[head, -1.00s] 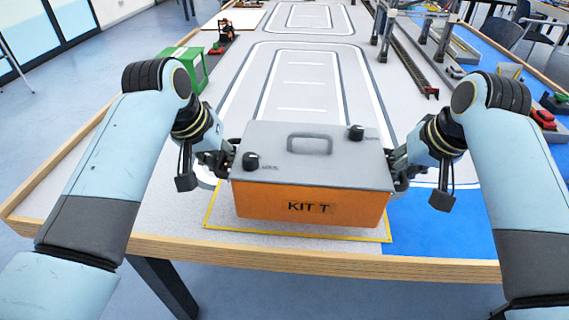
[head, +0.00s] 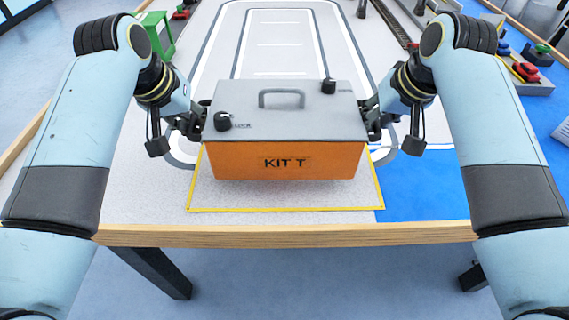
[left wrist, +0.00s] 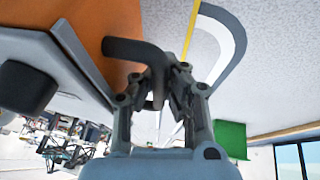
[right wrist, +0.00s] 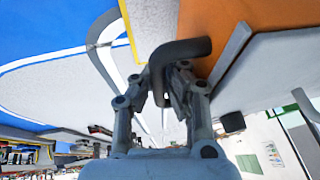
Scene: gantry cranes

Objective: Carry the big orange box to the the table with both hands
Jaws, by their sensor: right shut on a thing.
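The big orange box (head: 284,160) has a grey lid with a top handle and "KIT T" on its front. It is roughly level over the yellow-outlined area of the table (head: 420,232), near the front edge; a small gap seems to show beneath it. My left gripper (head: 197,122) is at the box's left side, its fingers closed around a dark side handle (left wrist: 130,48) in the left wrist view. My right gripper (head: 371,117) is shut on the matching side handle (right wrist: 185,48) in the right wrist view. The box's underside is hidden.
The wooden table edge (head: 290,235) runs across in front of me. A green stand (head: 155,35) is at the back left. A rail track (head: 385,20) and small red vehicles (head: 525,71) are at the back right. Grey surface with white lane lines lies behind the box.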

